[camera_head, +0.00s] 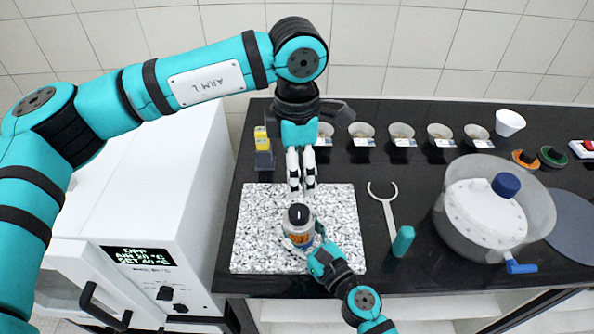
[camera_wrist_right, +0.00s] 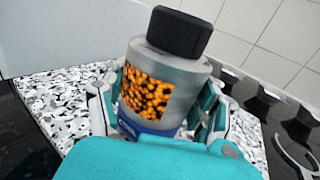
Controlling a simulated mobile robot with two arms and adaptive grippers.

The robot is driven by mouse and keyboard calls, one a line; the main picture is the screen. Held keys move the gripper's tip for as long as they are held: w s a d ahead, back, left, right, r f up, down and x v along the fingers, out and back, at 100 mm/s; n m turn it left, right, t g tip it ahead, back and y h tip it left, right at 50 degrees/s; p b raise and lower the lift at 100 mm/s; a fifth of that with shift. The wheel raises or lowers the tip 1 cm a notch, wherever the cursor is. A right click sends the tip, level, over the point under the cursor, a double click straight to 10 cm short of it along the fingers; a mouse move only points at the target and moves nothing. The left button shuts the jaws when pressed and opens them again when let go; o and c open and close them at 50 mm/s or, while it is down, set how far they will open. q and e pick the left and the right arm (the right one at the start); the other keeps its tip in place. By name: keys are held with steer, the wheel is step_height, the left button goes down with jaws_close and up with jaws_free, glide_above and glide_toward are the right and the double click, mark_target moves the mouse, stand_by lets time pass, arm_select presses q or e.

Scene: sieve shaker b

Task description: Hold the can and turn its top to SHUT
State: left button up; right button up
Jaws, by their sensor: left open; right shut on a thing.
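The can (camera_head: 300,238) is a small grey cylinder with an orange and black spotted label and a blue lower band. It stands on the speckled slab and looks upright. Its black top (camera_head: 299,214) carries a light mark; any lettering is too small to read. My right gripper (camera_head: 297,243) is shut around the can's body; in the right wrist view its fingers flank the can (camera_wrist_right: 165,85) below the black top (camera_wrist_right: 179,33). My left gripper (camera_head: 301,190) is open and points down, just behind and above the top, apart from it.
A white oven (camera_head: 150,215) with a display stands at the left. Several small cups (camera_head: 401,131) line the back. The slab's left part is bare.

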stand_by(0.3)
steer(key=o, duration=1.7)
steer(key=shift+o, duration=0.2)
